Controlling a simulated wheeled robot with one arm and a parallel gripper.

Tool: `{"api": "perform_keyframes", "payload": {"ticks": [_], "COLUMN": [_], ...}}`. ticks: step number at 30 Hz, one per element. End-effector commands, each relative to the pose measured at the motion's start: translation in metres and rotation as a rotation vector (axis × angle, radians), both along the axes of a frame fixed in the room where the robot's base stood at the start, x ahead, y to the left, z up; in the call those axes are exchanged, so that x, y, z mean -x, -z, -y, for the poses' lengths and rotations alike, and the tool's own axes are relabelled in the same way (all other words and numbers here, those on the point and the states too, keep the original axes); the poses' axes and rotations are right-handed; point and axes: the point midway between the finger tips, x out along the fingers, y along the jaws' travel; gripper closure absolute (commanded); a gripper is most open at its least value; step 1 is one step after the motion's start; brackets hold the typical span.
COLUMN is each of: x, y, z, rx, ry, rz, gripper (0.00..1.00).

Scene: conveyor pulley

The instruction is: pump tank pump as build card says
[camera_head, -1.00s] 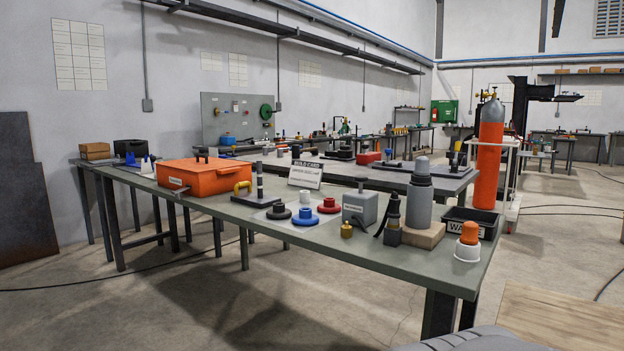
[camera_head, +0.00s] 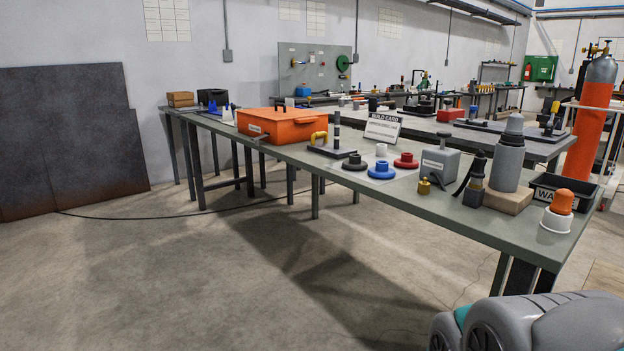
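The build card (camera_head: 383,128) stands on the green-grey workbench (camera_head: 420,207); its lines are too small to read. An orange box (camera_head: 281,124) with a dark handle is to its left. A dark post on a base plate (camera_head: 335,139) stands before the card, with a yellow elbow piece (camera_head: 319,137) beside it. Black (camera_head: 354,162), blue (camera_head: 381,170) and red (camera_head: 406,160) flanged discs lie in a group, with a white cylinder (camera_head: 381,149) behind. A grey box (camera_head: 439,162) and a small brass fitting (camera_head: 424,187) are to the right. My gripper is not in view.
A grey bottle-shaped cylinder (camera_head: 508,155) stands on a wooden block (camera_head: 507,200). A black waste bin (camera_head: 560,189) and an orange-topped white cup (camera_head: 559,212) are at the bench's right end. The concrete floor (camera_head: 220,270) before the bench is clear, apart from a cable.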

Motion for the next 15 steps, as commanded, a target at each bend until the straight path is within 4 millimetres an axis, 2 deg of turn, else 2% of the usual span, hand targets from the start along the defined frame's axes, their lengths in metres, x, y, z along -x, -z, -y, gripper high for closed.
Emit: {"api": "perform_keyframes", "payload": {"ticks": [2,10,15], "x": [0.0,0.0,0.0], "y": [0.0,0.0,0.0], "z": [0.0,0.0,0.0], "rx": [0.0,0.0,0.0], "ry": [0.0,0.0,0.0], "rz": [0.0,0.0,0.0], "gripper": [0.7,1.0,1.0]}}
